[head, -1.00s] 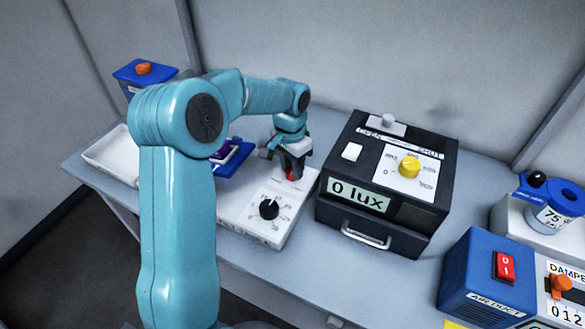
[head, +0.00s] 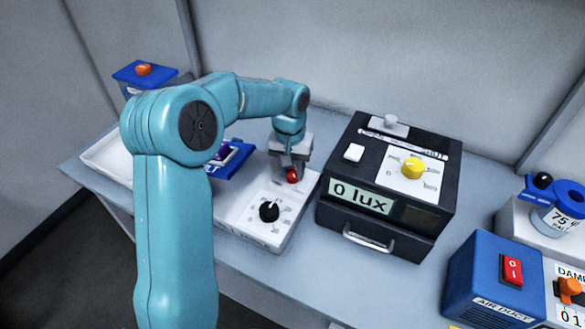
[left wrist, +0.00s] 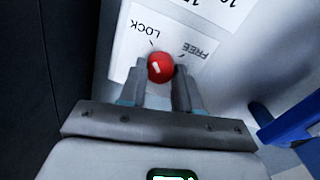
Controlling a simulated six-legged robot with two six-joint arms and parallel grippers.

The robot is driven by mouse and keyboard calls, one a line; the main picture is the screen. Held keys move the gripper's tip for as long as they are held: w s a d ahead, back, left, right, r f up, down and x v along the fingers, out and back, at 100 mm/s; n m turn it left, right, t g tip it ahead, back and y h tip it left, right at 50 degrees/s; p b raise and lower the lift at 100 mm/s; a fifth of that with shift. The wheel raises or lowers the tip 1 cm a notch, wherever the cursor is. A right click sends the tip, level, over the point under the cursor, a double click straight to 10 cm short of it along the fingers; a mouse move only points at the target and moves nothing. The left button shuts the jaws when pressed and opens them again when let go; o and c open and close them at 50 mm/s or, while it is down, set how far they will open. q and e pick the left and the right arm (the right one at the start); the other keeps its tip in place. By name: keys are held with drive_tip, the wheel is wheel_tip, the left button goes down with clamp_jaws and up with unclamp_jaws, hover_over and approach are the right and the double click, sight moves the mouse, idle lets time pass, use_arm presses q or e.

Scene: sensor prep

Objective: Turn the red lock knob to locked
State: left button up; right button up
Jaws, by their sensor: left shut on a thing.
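The red lock knob (head: 292,175) sits on the back part of the white panel (head: 239,210). In the left wrist view the knob (left wrist: 160,67) is between two printed words, LOCK (left wrist: 145,31) at upper left and FREE (left wrist: 196,48) at upper right, each with a short tick. A white mark shows on the knob's left half; which tick it points to is hard to tell. My left gripper (head: 290,168) points down from above, its fingers on either side of the knob and shut on it (left wrist: 160,75). My right gripper is in neither view.
A black dial (head: 269,211) is in front of the knob on the same panel. The black lux box (head: 385,175) stands close on the right. A blue air duct box (head: 490,280) is at lower right.

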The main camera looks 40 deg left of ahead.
sight(289, 173)
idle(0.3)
use_arm(q)
drive_tip(key=o, duration=1.1)
drive_tip(key=shift+c, duration=0.2)
wheel_tip(289, 173, up, 16)
drive_tip(key=p, duration=0.1)
drive_tip(key=shift+s+a+r, duration=0.15)
drive_tip(key=shift+s+a, duration=0.05)
drive_tip(key=shift+a, duration=0.05)
drive_tip(key=shift+s, duration=0.15)
